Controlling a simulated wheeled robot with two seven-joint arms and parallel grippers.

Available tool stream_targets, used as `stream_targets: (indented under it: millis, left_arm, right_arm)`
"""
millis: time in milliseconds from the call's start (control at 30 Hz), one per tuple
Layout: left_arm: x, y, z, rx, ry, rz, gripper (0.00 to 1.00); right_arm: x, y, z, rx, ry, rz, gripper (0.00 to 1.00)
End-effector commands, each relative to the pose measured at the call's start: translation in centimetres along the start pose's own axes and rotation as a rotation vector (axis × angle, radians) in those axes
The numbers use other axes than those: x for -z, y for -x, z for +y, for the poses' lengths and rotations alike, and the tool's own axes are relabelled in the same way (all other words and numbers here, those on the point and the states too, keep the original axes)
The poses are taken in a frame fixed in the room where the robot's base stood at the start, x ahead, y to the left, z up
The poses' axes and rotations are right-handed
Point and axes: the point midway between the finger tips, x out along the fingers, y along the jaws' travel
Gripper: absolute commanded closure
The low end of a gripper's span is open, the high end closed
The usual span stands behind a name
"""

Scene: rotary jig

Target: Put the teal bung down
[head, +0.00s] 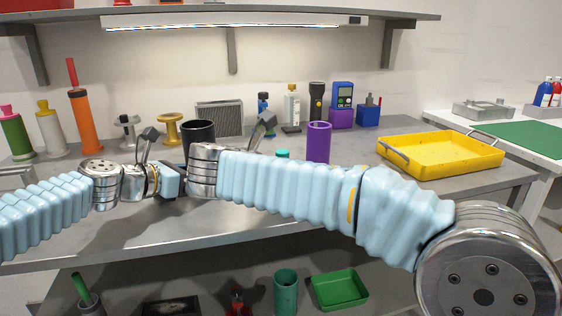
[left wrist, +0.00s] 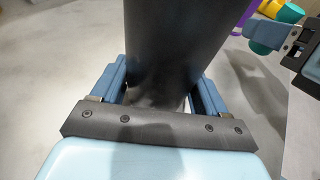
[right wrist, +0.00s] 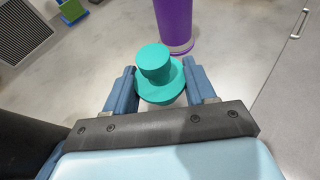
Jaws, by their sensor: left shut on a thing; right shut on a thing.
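The teal bung (right wrist: 153,63), a round knob on a wider flange, sits between the fingers of my right gripper (right wrist: 158,88), which is shut on it. In the head view only the top of the bung (head: 282,153) shows above my right forearm, left of a purple cylinder (head: 318,142). Whether the bung touches the table is hidden. My left gripper (left wrist: 160,88) is shut on a black cylinder (left wrist: 175,40). The cylinder's open top (head: 198,130) shows in the head view.
The purple cylinder (right wrist: 173,22) stands just beyond the bung. A yellow tray (head: 440,155) is at the right of the grey table (head: 250,240). A spool, grille, bottle and flashlight line the back. Orange, white and green cylinders stand at left. Bare tabletop shows around the bung.

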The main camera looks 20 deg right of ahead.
Motion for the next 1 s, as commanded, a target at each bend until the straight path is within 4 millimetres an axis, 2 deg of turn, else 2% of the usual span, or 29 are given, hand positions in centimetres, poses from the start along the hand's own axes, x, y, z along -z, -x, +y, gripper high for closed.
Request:
stream_targets:
  millis: [567,667,767,900,1000]
  left_arm:
    - [0.0,0.0,0.0,0.0,0.0,0.0,0.43]
    - [0.0,0.0,0.0,0.0,0.0,0.0,0.43]
    - [0.0,0.0,0.0,0.0,0.0,0.0,0.43]
    - [0.0,0.0,0.0,0.0,0.0,0.0,0.43]
    - [0.0,0.0,0.0,0.0,0.0,0.0,0.43]
  right_arm:
    - [0.0,-0.2,0.3,-0.013,0.005,0.0,0.81]
    - [-0.1,-1.2,1.7,-0.074,0.031,0.0,0.81]
    - [-0.8,-2.8,4.3,-0.202,0.08,0.001,0.81]
    - [-3.5,-5.4,8.6,-0.438,0.174,-0.002,0.81]
    - [-6.1,-6.7,10.7,-0.572,0.224,0.0,0.81]
